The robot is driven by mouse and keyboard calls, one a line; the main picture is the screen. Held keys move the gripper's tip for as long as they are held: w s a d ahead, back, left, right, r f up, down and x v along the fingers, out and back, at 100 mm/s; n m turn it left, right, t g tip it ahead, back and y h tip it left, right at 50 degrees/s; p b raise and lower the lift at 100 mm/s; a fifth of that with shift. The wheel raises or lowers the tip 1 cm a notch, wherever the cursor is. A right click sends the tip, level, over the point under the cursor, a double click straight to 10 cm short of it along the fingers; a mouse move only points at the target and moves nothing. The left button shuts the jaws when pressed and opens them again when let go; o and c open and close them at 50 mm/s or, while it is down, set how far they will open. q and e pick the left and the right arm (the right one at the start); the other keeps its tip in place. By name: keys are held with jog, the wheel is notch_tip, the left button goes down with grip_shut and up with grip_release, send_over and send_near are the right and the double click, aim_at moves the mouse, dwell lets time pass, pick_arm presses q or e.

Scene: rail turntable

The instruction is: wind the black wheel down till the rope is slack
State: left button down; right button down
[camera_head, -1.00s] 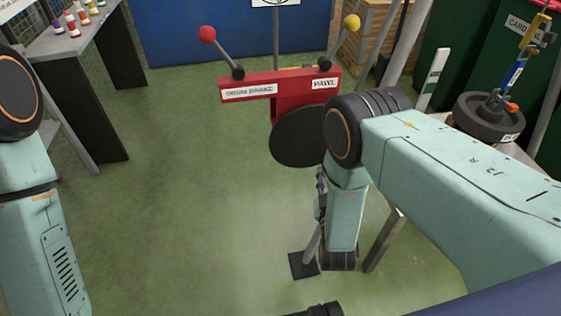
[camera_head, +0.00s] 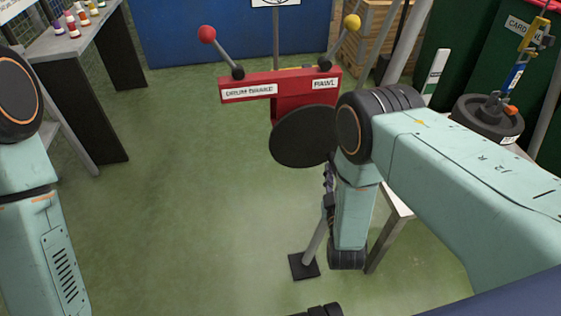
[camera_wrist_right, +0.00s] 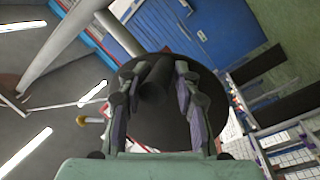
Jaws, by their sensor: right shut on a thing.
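The black wheel (camera_head: 300,137) is a dark disc below a red beam (camera_head: 262,86) in the head view. In the right wrist view the wheel (camera_wrist_right: 205,92) lies behind my fingers. My right gripper (camera_wrist_right: 155,98) is shut on a dark cylindrical grip (camera_wrist_right: 155,75) in front of the wheel. In the head view my right gripper (camera_head: 328,190) is mostly hidden by my own forearm. My left arm stands at the left edge; its gripper is out of frame. A black weight (camera_head: 488,120) at the right has a blue-and-yellow fitting (camera_head: 516,72) above it. I cannot tell the rope's tension.
A red-knobbed lever (camera_head: 207,35) and a yellow-knobbed lever (camera_head: 351,22) stick up from the beam. A dark bench (camera_head: 110,85) with small coloured items stands at the left. The green floor (camera_head: 185,200) between is clear.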

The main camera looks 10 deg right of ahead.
jog(key=shift+w+d+r, duration=0.1)
jog(key=shift+d+r, duration=0.2)
jog(key=shift+d, duration=0.05)
jog(key=shift+d+r+n+t, duration=0.25)
jog(key=shift+r+n, duration=0.15)
jog(key=shift+n, duration=0.3)
jog(key=shift+d+r+n+t, duration=0.15)
jog(key=shift+d+r+n, duration=0.2)
jog(key=shift+n, duration=0.35)
jog(key=shift+a, duration=0.1)
jog(key=shift+r, duration=0.15)
jog(key=shift+d+r+n+t+p, duration=0.3)
jog(key=shift+r+n+p, duration=0.15)
jog(key=shift+n, duration=0.55)
jog(key=c, duration=1.4)
grip_release()
jog(key=shift+r, duration=0.1)
jog(key=o, duration=0.4)
jog(key=shift+y, duration=0.4)
jog(key=shift+o, duration=0.4)
jog(key=shift+a, duration=0.1)
